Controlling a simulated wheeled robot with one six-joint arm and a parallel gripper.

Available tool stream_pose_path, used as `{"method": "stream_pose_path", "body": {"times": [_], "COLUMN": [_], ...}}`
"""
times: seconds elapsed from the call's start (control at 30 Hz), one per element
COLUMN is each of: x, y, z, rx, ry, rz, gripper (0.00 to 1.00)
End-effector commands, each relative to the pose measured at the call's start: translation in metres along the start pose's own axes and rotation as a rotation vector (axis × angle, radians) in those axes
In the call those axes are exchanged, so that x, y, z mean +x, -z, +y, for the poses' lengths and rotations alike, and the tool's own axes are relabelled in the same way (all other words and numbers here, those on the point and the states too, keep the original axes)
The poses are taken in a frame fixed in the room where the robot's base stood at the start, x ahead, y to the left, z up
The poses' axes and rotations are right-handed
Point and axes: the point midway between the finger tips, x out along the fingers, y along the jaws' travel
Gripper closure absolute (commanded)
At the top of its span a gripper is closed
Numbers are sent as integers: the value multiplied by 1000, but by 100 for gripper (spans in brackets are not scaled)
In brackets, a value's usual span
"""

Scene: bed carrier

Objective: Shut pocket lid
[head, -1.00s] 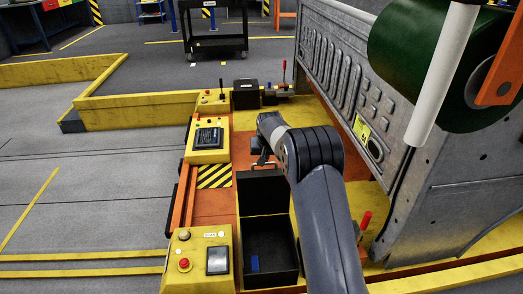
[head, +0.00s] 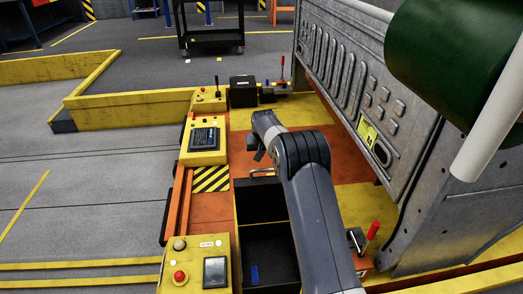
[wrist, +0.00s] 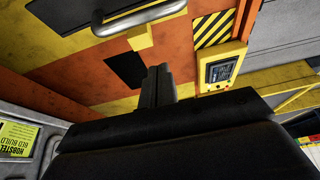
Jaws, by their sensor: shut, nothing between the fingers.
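The pocket (head: 268,255) is an open black box in the orange and yellow deck, in the lower middle of the head view. A small blue item lies on its floor. Its dark lid (head: 262,203) stands raised at the far edge of the opening. My gripper (head: 259,155) is beyond the lid, above the deck, with its fingers pointing down. In the wrist view my gripper's dark fingers (wrist: 157,72) are together and empty. I cannot tell whether they touch anything. My arm hides the pocket's right side.
A pale bar handle (head: 262,171) lies just beyond the lid. A yellow control panel (head: 203,140) and a button box (head: 196,265) line the left. A red lever (head: 372,231) and a tall grey metal panel (head: 350,85) stand to the right.

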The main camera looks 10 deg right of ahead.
Motion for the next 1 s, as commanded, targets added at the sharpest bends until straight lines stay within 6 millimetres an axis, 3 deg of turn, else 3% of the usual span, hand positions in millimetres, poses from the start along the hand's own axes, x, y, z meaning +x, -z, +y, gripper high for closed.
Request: {"method": "stream_pose_path", "body": {"times": [0.03,0.2,0.7,1.0], "x": [15,44,25,24], "y": [-2,-2,-36,-38], "z": [0,0,0,0], "rx": [0,0,0,0], "ry": [0,0,0,0], "rz": [-1,0,0,0], "gripper": [100,100,100,100]}}
